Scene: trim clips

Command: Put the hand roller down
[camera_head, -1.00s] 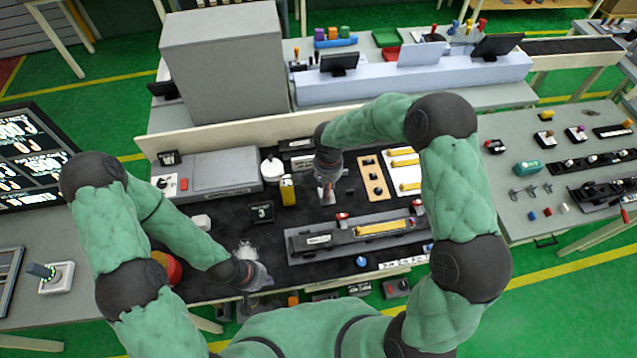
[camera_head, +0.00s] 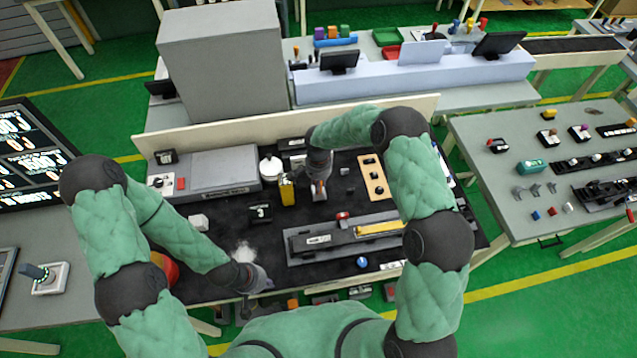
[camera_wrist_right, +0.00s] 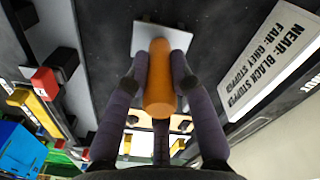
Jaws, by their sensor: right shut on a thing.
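The hand roller shows in the right wrist view as an orange handle (camera_wrist_right: 159,82) with a pale grey plate-like part (camera_wrist_right: 160,35) beyond its end. My right gripper (camera_wrist_right: 159,75) is shut on the orange handle, one finger on each side. In the head view my right gripper (camera_head: 319,188) is over the black mat (camera_head: 330,225), right of a yellow container (camera_head: 287,192). I cannot tell if the roller touches the mat. My left gripper (camera_head: 260,288) is at the front left of the mat; its finger opening is too small to tell.
A grey fixture with a yellow strip (camera_head: 380,229) lies in front of the right gripper. A tan plate with black parts (camera_head: 374,177) lies to its right. A white pot (camera_head: 271,168) and a grey box (camera_head: 220,171) stand left. A low back wall (camera_head: 240,131) bounds the bench.

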